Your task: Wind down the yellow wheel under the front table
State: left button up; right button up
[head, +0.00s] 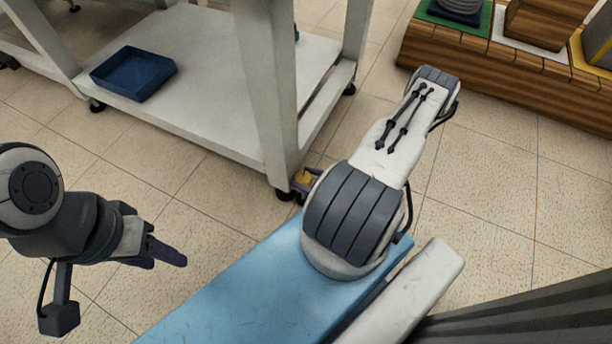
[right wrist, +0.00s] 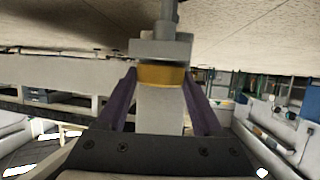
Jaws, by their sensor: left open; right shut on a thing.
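My right gripper (head: 305,184) is down at that foot, mostly hidden behind my own right arm. In the right wrist view the yellow wheel (right wrist: 162,77) is a yellow band on the leg's foot, between the two purple fingers of my right gripper (right wrist: 160,82), which is shut on it. My left gripper (head: 165,252) hangs over bare floor at the left, open and empty.
A blue tray (head: 133,74) sits on the table's lower shelf. Black casters stand under the legs. Wooden crates (head: 480,55) with coloured mats stand at the top right. The tiled floor (head: 215,195) between my left gripper and the table is clear.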

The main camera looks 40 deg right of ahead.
jog(key=o, duration=1.4)
jog(key=shift+c, duration=0.2)
jog(key=shift+s+d+r+p, duration=0.15)
jog(key=shift+s+r+p, duration=0.2)
jog(key=shift+s, duration=0.1)
jog(key=p+v, duration=0.4)
jog(key=v, duration=0.5)
jog(key=shift+s, duration=0.25)
jog(key=shift+f, duration=0.2)
